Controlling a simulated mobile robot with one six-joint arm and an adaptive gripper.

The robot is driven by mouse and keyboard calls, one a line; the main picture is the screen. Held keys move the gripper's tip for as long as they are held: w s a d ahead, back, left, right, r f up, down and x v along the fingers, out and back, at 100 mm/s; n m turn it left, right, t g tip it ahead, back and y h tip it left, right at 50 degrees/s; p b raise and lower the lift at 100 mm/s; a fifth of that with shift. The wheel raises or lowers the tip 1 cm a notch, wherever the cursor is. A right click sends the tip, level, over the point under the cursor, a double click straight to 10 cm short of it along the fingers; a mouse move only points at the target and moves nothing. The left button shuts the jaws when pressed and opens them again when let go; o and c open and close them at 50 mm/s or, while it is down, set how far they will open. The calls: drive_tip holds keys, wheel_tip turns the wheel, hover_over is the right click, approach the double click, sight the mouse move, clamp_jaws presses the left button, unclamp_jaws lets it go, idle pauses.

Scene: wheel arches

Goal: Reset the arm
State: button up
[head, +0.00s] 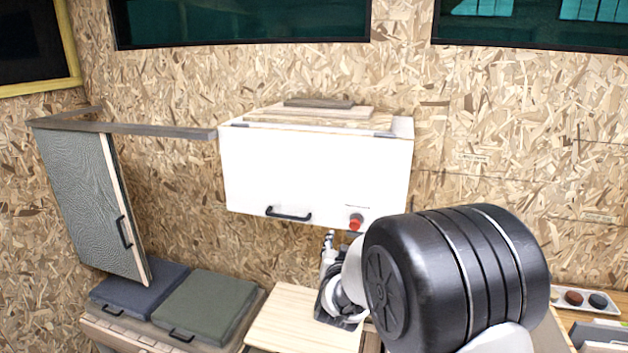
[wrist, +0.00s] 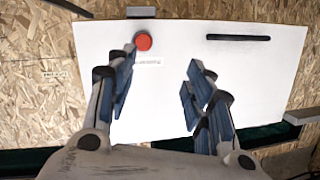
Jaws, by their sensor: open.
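My arm (head: 455,270) reaches up from the lower right in the head view. My gripper (wrist: 162,72) is open in the wrist view, with nothing between its fingers. It faces the white cabinet front (wrist: 240,85), which appears upside down there. In the head view the gripper (head: 329,242) is small, partly hidden by my arm, just below the white cabinet (head: 310,175). Whether it touches the cabinet is unclear.
The cabinet has a black handle (head: 288,214) and a red button (head: 356,221). A grey door panel (head: 90,195) stands out at left. Dark cushions (head: 205,306) lie below it. A light wooden board (head: 290,322) is under the cabinet. A small tray (head: 586,300) sits at right.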

drive_tip(key=s+d+f+n+g+b, duration=0.1)
drive_tip(key=s+f+g+b, duration=0.1)
drive_tip(key=s, duration=1.2)
drive_tip(key=s+d+f+n+g+y+b, duration=0.1)
drive_tip(key=s+d+f+n+g+b, duration=0.1)
drive_tip(key=s, duration=1.3)
drive_tip(key=s+d+f+n+g+y+b, duration=0.1)
drive_tip(key=s+f+g+b, duration=0.3)
drive_tip(key=s, duration=1.1)
drive_tip(key=d+g+b, duration=0.1)
drive_tip(key=g+b, duration=0.1)
drive_tip(key=shift+n+g, duration=0.3)
drive_tip(key=shift+c, duration=0.2)
